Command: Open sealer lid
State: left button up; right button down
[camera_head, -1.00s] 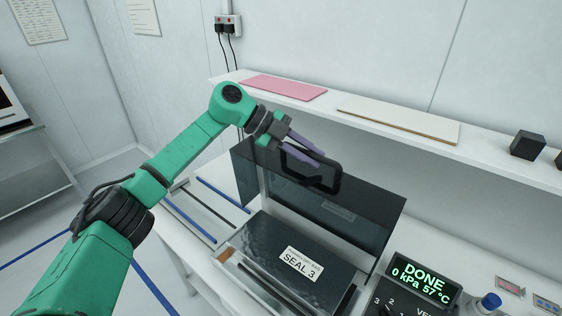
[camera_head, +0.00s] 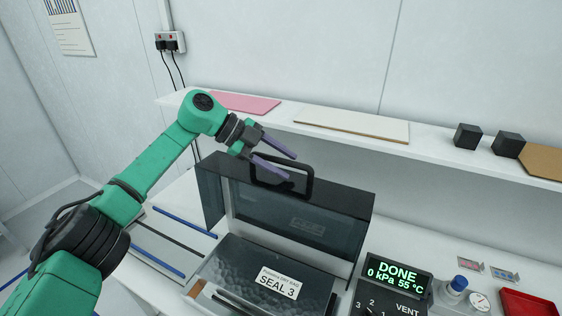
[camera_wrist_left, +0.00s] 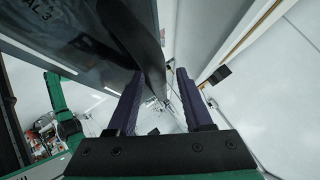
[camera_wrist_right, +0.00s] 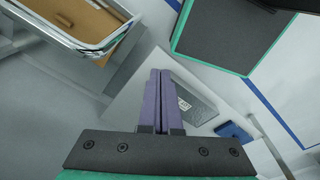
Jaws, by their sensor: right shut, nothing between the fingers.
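The sealer's dark, see-through lid (camera_head: 320,222) stands raised, tilted up at the back of the sealer body. Its black loop handle (camera_head: 309,180) is at the lid's top edge. Inside the open sealer is a dark pouch labelled SEAL 3 (camera_head: 262,260). My left gripper (camera_head: 292,166) is at the handle with its purple fingers spread.
A display (camera_head: 396,274) reads DONE, 0 kPa, 55 °C, right of the sealer. A wall shelf (camera_head: 450,150) behind holds a pink sheet (camera_head: 245,102), a pale board (camera_head: 350,123) and black blocks (camera_head: 467,137). A red tray (camera_head: 528,304) lies at the right.

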dwell(0.3)
pick_arm(q)
jog(key=b+v, duration=0.3)
jog(key=v, duration=0.3)
jog(key=shift+a, duration=0.25)
jog(key=v, duration=0.8)
jog(key=shift+r, duration=0.15)
